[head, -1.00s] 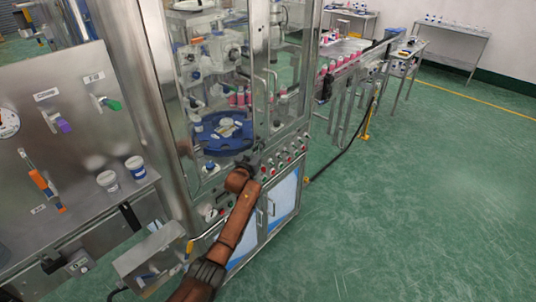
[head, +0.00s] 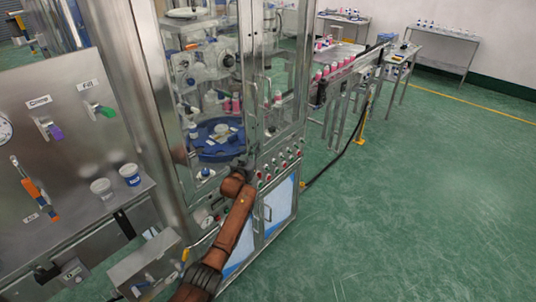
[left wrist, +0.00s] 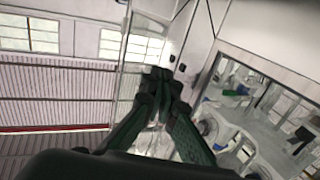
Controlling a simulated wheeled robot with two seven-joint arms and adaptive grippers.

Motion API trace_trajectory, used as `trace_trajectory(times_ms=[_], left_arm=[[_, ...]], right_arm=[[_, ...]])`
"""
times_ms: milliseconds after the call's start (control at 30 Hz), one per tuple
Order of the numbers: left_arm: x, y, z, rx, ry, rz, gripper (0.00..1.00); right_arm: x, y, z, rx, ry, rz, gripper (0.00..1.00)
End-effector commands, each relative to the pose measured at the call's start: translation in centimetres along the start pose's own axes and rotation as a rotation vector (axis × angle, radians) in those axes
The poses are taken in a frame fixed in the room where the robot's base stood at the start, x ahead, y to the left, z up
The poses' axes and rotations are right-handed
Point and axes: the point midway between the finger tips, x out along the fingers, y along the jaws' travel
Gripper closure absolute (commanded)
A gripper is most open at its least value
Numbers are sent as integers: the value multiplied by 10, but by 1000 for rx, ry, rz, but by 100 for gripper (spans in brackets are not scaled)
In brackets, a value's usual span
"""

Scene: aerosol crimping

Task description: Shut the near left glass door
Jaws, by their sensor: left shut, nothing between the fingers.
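The near left glass door (head: 213,105) is a tall clear pane in a metal frame on the front of the steel machine. It stands close to the machine front in the head view; I cannot tell if a small gap is left. My left gripper (head: 240,164) is shut and empty at the door's lower right corner, just above the button panel. In the left wrist view its dark fingers (left wrist: 160,78) are together, pointing toward a metal frame edge (left wrist: 198,40). Whether they touch the door is unclear. My right gripper is not in view.
The neighbouring right glass door (head: 283,85) looks flush. Inside the machine is a blue rotary table (head: 217,152). A button panel (head: 280,165) lies below the doors. The green floor (head: 420,200) at right is clear.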

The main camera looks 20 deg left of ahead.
Motion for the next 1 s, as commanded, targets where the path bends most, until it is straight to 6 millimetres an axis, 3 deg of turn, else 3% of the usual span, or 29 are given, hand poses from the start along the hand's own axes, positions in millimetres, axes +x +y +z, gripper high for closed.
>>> trace_trajectory(times_ms=[100,400,600,767,867,967,1000], left_arm=[[-6,28,-5,-8,2,5,100],[-31,87,0,-6,0,3,100],[-40,108,0,-2,0,2,100],[-42,112,0,0,0,0,100],[-44,111,12,3,-16,0,100],[-52,106,50,10,-65,-1,100],[-57,104,72,13,-93,-1,100]], right_arm=[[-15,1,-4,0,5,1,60],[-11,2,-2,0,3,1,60],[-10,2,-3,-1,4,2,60],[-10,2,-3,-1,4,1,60],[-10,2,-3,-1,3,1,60],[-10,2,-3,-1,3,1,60],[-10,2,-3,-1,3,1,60]])
